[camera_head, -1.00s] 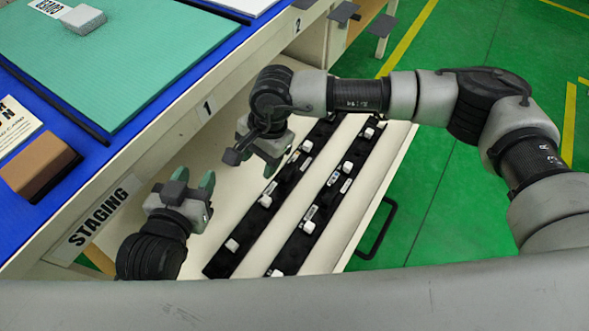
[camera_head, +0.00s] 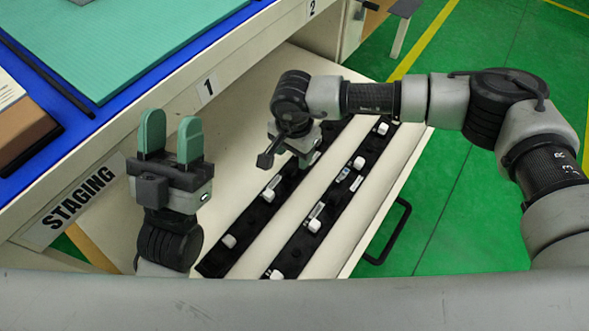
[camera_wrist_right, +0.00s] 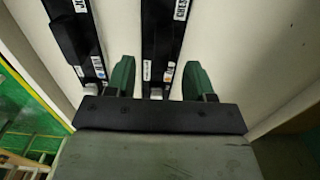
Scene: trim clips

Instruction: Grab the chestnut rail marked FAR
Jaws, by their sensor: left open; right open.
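Two long black rails with small white clips and labels lie side by side in the open drawer. The left rail (camera_head: 249,221) is nearer the cabinet; the right rail (camera_head: 333,196) is nearer the drawer handle. Neither looks brown, and I cannot read FAR. My right gripper (camera_head: 303,158) is open over the far part of the left rail. In the right wrist view its fingers (camera_wrist_right: 160,80) stand either side of a rail (camera_wrist_right: 161,45) with a partly legible label starting "CH". Contact is unclear. My left gripper (camera_head: 170,140) is open and empty, fingers up, left of the rails.
The pale drawer (camera_head: 225,190) has bare floor left of the rails. Its black handle (camera_head: 392,230) is on the right. A blue worktop with a teal mat (camera_head: 130,40) and brown block (camera_head: 25,125) is at upper left, above the STAGING label (camera_head: 80,197).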

